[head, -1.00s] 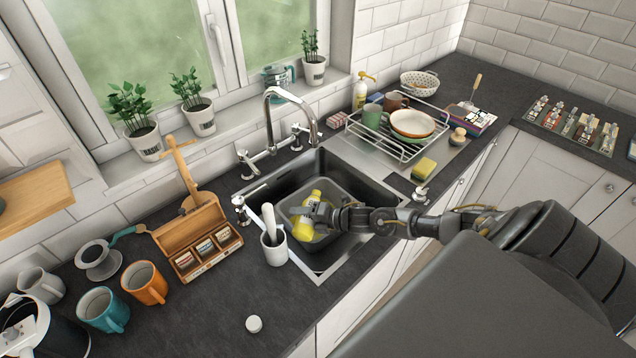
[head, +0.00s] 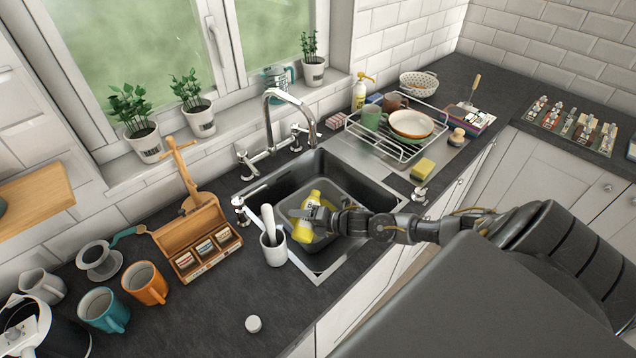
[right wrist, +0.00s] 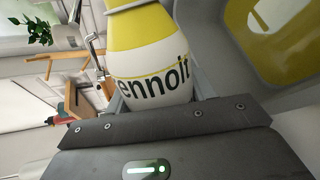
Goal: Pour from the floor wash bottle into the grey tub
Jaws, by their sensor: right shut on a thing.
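The floor wash bottle (head: 313,198) is yellow with a white label band. My right gripper (head: 312,214) is shut around it and holds it tilted over the grey tub (head: 348,193), which sits in the sink. In the right wrist view the bottle (right wrist: 150,60) fills the middle, its narrower yellow end towards the top edge, its mouth out of frame. The tub's grey inside (right wrist: 215,45) shows at right with a glossy yellow patch (right wrist: 275,35) in it, which looks like liquid. In the head view the gripper covers part of the bottle. My left gripper is not in view.
A white pot (head: 274,248) with a pestle-like handle stands close to the sink's front left corner. The tap (head: 270,115) arches behind the sink. A dish rack (head: 398,135) and a yellow-green sponge (head: 423,170) lie to the right. Mugs (head: 146,283) stand at left.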

